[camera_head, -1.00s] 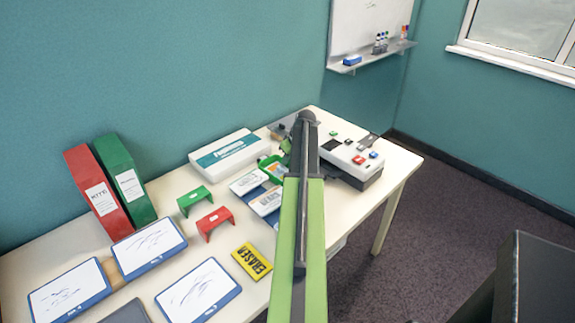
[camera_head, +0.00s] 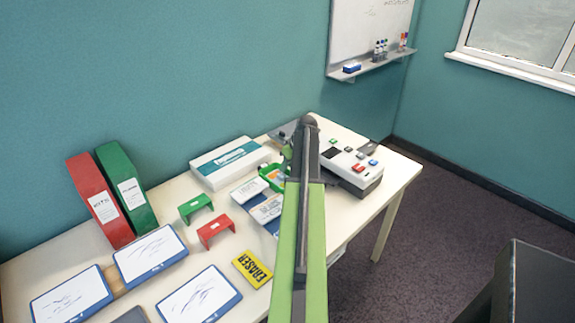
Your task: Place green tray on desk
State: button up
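My gripper (camera_head: 288,152) is at the far end of my green and grey arm, close by the tray. Only small dark parts of it show beside the arm, so its fingers and any hold on the tray are hidden.
A white device (camera_head: 352,168) stands right of my arm. Bare desk shows at the far right.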

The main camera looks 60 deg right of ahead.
jog(key=p+v, duration=0.8)
jog(key=v, duration=0.2)
jog(key=shift+s+r+p, duration=0.2)
jog(key=shift+r+p, duration=0.1)
jog(key=shift+p, duration=0.05)
jog(key=w+a+n+g+y, duration=0.1)
jog(key=w+a, duration=0.4)
jog(key=a, duration=0.5)
jog(key=w+a+f, duration=0.1)
jog(key=w+a, duration=0.5)
jog(key=a, duration=0.5)
jog(key=w+a+n+g+y, duration=0.1)
jog(key=w+a, duration=0.4)
jog(key=a, duration=0.5)
jog(key=s+a+n+g+h, duration=0.1)
jog(key=s+a+g, duration=0.1)
jog(key=a, duration=3.2)
jog(key=shift+s+a+f, duration=0.15)
jog(key=shift+a+f, duration=0.1)
jog(key=shift+f, duration=0.15)
